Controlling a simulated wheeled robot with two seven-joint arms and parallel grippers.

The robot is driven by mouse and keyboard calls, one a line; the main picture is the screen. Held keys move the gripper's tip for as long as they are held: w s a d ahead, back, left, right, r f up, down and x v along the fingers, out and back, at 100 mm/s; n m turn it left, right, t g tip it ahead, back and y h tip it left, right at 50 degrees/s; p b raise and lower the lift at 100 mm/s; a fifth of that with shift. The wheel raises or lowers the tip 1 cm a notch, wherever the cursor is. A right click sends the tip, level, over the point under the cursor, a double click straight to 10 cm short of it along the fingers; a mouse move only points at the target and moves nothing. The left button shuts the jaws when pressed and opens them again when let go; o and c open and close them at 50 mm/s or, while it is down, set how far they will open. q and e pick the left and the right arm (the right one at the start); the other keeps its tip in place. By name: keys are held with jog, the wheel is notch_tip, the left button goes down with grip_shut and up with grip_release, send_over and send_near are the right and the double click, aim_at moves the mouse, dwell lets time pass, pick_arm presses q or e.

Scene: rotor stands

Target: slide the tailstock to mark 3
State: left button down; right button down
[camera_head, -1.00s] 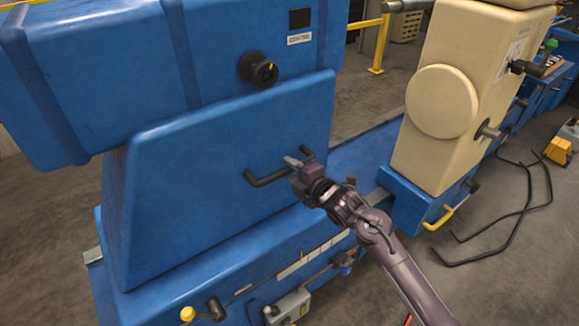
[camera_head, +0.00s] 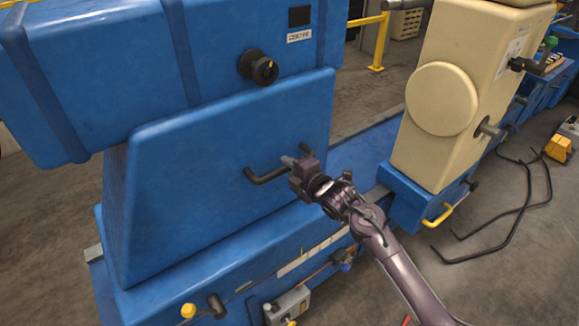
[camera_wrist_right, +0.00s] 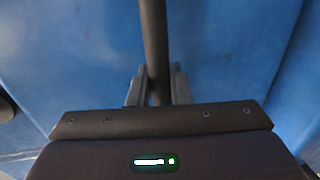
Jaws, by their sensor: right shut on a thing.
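The large blue housing (camera_head: 200,185), apparently the tailstock, stands on the blue machine bed at left. A black bar handle (camera_head: 265,176) sticks out of its sloped front face; it also shows as a dark bar in the right wrist view (camera_wrist_right: 154,40). My right gripper (camera_head: 296,167) is at the handle's right part. In the right wrist view its two fingers (camera_wrist_right: 159,88) are shut on the bar, one on each side. A pale scale strip (camera_head: 312,258) runs along the bed's front; its marks are too small to read. My left gripper is not in view.
A cream housing (camera_head: 430,135) on a blue base stands to the right, with bare bed between. A lever with a yellow knob (camera_head: 189,311) and a grey box (camera_head: 288,303) are at the bed's lower front. Black rods (camera_head: 530,205) lie on the floor.

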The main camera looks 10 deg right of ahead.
jog(key=w+d+b, duration=0.2)
jog(key=d, duration=0.3)
jog(key=w+d+b, duration=0.2)
jog(key=d, duration=0.3)
jog(key=w+d+b, duration=0.2)
jog(key=d, duration=0.4)
jog(key=shift+w+r, duration=0.15)
jog(key=shift+w, duration=0.1)
jog(key=shift+r, duration=0.1)
jog(key=c, duration=1.7)
grip_release()
jog(key=o, duration=0.3)
jog(key=shift+d, duration=0.15)
jog(key=shift+f, duration=0.2)
jog(key=shift+s, duration=0.1)
